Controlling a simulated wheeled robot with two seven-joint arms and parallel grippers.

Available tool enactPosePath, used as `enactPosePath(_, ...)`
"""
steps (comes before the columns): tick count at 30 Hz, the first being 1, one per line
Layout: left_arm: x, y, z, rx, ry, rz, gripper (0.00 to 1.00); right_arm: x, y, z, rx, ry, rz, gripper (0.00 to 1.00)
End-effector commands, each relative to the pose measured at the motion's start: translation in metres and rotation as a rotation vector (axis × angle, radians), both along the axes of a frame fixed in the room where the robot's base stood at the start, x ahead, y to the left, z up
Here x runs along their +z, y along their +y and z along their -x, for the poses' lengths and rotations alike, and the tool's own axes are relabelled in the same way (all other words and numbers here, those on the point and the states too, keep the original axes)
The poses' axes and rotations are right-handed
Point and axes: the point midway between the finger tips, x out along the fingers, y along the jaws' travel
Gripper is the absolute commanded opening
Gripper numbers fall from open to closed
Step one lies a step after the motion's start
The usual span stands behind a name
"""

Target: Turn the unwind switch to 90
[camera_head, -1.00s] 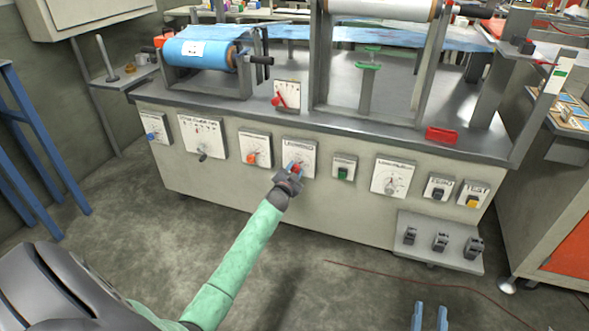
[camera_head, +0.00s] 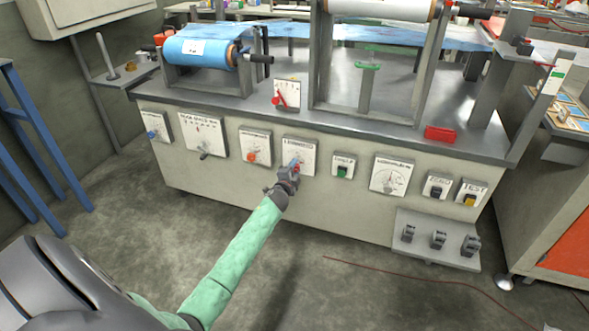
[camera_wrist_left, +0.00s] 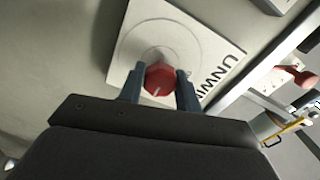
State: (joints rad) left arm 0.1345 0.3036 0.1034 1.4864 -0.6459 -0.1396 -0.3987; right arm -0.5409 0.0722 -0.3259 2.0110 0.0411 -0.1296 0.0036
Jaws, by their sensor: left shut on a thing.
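The unwind switch is a red faceted knob (camera_wrist_left: 160,79) with a pale pointer line, on a white square plate (camera_wrist_left: 205,55) whose partly covered lettering starts "UNWIN" in the left wrist view. In the head view, its plate (camera_head: 300,148) is on the machine's front panel. My left gripper (camera_head: 293,168) is at this knob, and in the left wrist view its two fingers (camera_wrist_left: 160,90) are on either side of it, shut on it. The dial marks around the knob are too faint to read. My right gripper is not in view.
An orange knob (camera_head: 252,157) is on the plate to the left, a green switch (camera_head: 342,172) to the right. A red lever (camera_head: 279,100) stands above on the machine top. A shelf (camera_head: 432,250) with several black pedals juts out low at the right.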

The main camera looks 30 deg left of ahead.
Motion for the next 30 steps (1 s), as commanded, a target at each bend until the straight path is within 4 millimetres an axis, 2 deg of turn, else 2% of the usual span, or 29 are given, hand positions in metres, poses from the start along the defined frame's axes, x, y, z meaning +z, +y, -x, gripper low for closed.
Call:
enactPosePath(17,-0.0012,-0.0015,0.0001,-0.002,0.009,-0.036,0.11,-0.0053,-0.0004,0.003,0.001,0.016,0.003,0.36)
enactPosePath(18,-0.0012,-0.0015,0.0001,-0.002,0.009,-0.036,0.36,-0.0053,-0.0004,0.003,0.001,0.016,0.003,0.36)
enactPosePath(21,-0.001,-0.0012,0.0001,-0.001,0.009,-0.035,0.55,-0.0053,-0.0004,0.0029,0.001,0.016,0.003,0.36)
enactPosePath(30,-0.0005,-0.0006,0.0008,-0.001,0.009,-0.035,0.55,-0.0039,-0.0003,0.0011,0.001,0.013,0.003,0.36)
